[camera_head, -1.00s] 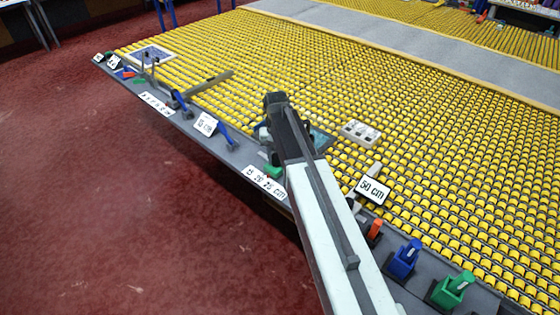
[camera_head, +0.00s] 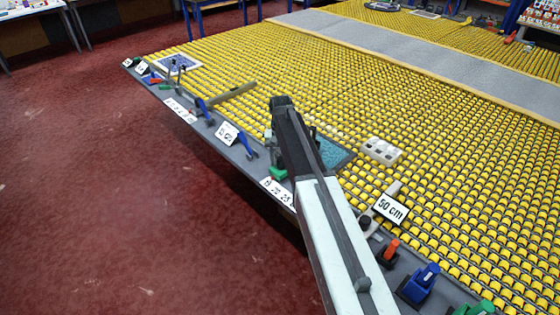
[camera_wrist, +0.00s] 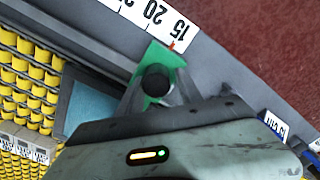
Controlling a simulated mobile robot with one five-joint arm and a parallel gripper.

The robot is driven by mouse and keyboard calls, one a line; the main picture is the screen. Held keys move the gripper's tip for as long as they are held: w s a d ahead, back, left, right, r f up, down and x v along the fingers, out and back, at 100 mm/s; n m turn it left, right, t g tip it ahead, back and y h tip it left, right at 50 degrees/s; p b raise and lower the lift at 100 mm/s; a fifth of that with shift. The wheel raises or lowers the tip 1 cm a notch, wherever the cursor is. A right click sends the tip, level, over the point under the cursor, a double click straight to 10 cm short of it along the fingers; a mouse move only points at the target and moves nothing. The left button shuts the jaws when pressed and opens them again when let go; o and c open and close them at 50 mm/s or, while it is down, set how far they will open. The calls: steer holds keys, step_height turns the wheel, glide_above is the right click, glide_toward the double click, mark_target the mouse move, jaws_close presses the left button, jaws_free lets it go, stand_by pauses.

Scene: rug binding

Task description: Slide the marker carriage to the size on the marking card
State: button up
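The green marker carriage (camera_wrist: 178,58) with a black round knob (camera_wrist: 155,82) sits beside the white number strip (camera_wrist: 150,18) in the wrist view. Its small orange pointer (camera_wrist: 172,45) is close to the 15 mark. In the head view a bit of the green carriage (camera_head: 277,172) shows below my arm, above the strip (camera_head: 277,191). A white card (camera_head: 228,133) that seems to read 15 cm stands left of it; its edge shows in the wrist view (camera_wrist: 275,125). My gripper is at the knob, with grey finger parts near it; whether they touch it is unclear.
A card reading 50 cm (camera_head: 390,208) stands right of my arm, near orange (camera_head: 389,249) and blue (camera_head: 418,283) blocks. Red floor lies left.

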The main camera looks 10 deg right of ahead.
step_height(320, 180, up, 8)
steer(key=p, duration=0.8)
steer(key=shift+f, duration=0.1)
steer(key=s+d+n, duration=0.1)
steer(key=s+d, duration=0.2)
steer(key=s, duration=0.8)
steer(key=s+d, duration=0.2)
steer(key=s, duration=1)
steer(key=shift+s+d+n, duration=0.15)
steer(key=shift+d+n, duration=0.25)
